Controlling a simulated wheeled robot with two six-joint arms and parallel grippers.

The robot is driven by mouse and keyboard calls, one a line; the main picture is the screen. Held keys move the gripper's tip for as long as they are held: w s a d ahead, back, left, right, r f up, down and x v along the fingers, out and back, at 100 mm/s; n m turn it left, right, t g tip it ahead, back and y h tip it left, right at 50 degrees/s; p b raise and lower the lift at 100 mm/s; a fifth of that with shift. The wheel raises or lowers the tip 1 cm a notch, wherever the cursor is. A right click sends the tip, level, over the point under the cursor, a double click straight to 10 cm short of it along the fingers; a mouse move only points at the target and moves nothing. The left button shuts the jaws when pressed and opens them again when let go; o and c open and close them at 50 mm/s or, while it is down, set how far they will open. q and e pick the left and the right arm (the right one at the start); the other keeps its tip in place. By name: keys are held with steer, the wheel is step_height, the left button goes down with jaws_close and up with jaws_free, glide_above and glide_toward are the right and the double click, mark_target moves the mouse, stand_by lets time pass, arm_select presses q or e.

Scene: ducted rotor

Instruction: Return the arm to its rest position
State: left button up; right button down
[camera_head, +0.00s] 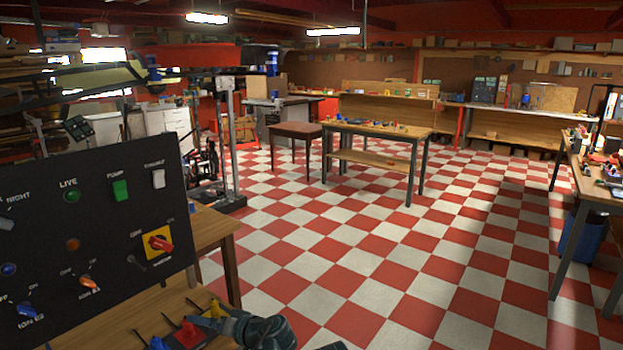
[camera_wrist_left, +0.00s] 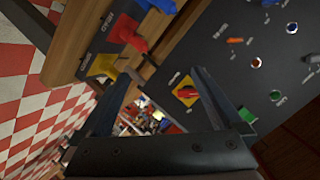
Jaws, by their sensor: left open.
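My left gripper (camera_wrist_left: 162,76) is open in the left wrist view, its two dark fingers spread with nothing seen held between them. Beyond the fingers is the black control panel (camera_wrist_left: 235,60), with a red knob on a yellow plate (camera_wrist_left: 187,92) showing between them. The panel also stands at the left in the head view (camera_head: 100,215), with its red knob on the yellow plate (camera_head: 159,243). A dark part of my arm shows at the bottom of the head view; its jaws cannot be made out there. My right gripper is not in view.
Blue, red and yellow levers (camera_head: 187,333) sit on the wooden bench (camera_head: 217,226) before the panel. The levers also show in the left wrist view (camera_wrist_left: 130,35). The checkered floor (camera_head: 400,270) is open.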

arm_select(q)
steer(key=s+d+f+g+h, duration=0.2)
steer(key=s+f+g+h, duration=0.4)
steer(key=f, duration=0.5)
steer(key=s+d+r+m+h+p, duration=0.1)
steer(key=s+d+m+h+p, duration=0.1)
steer(key=s+d, duration=0.3)
steer(key=s+d+r+m+g+h+p, duration=0.1)
steer(key=s+d+m+h+p, duration=0.1)
steer(key=s+d, duration=0.4)
steer(key=shift+d+m+h+p, duration=0.45)
steer(key=shift+d+m, duration=0.55)
steer(key=shift+d, duration=1.7)
steer(key=shift+r, duration=0.1)
